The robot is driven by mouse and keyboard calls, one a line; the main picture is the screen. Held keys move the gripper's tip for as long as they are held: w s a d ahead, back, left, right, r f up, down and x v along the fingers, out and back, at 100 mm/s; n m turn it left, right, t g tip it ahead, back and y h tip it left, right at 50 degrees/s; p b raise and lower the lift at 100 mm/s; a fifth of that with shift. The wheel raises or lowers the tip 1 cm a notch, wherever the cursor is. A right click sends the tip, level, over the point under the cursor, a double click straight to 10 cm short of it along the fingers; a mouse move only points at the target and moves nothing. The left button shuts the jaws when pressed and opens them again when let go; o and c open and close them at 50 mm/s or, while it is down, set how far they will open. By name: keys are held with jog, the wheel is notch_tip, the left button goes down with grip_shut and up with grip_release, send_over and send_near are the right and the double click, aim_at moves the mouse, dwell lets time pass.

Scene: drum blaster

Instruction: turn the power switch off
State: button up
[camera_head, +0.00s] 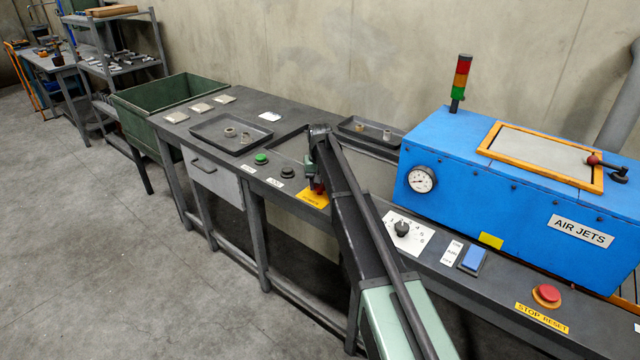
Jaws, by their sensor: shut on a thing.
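The power switch shows as a small red part (320,188) on the bench top, above a yellow label (313,199) whose text is too small to read surely. My gripper (314,180) reaches down to it from above and is shut on it. My arm comes in from the lower right and hides most of the switch and the fingertips. The switch's on or off position cannot be told.
Green (261,159) and black (287,172) buttons sit left of the switch. A rotary knob (402,228), a blue rocker (473,257) and a red stop button (547,294) lie to the right.

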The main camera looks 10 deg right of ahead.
jog(key=o, duration=0.9)
notch_tip(320, 180, up, 11)
jog(key=p, duration=1.1)
jog(key=shift+f, duration=0.1)
jog(key=shift+n, duration=0.3)
jog(key=s, duration=4)
